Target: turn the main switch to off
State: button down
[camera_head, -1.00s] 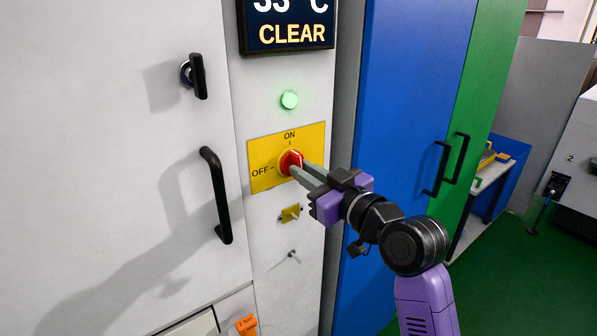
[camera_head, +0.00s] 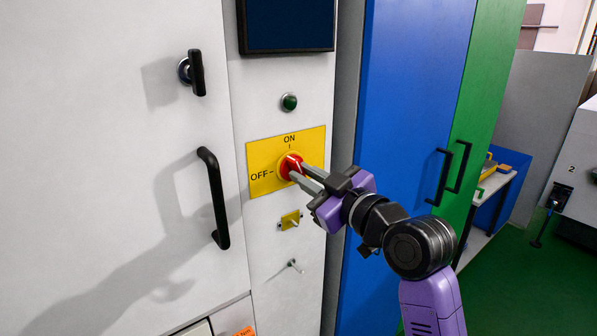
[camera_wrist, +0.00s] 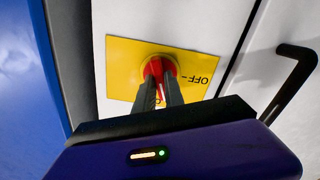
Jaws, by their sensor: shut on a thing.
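The main switch is a red rotary knob (camera_head: 289,166) on a yellow plate (camera_head: 262,182) marked ON at the top and OFF at the left. My gripper (camera_head: 294,172) has its two grey fingers shut on the red knob from the right. In the wrist view the red knob (camera_wrist: 158,68) sits between the fingertips, with the OFF mark to its right. The fingers cover part of the knob, so its exact angle is hard to tell. The display (camera_head: 288,26) above is dark, and the round lamp (camera_head: 289,102) below it is unlit dark green.
A small key-like fitting (camera_head: 290,220) and a small toggle (camera_head: 295,265) are below the plate. A black door handle (camera_head: 214,198) and a black latch (camera_head: 193,73) are on the left panel. A blue cabinet (camera_head: 405,120) stands close on the right.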

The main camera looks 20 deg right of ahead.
jog(key=shift+n+b, duration=2)
jog(key=shift+n, duration=0.2)
jog(key=shift+f, duration=0.15)
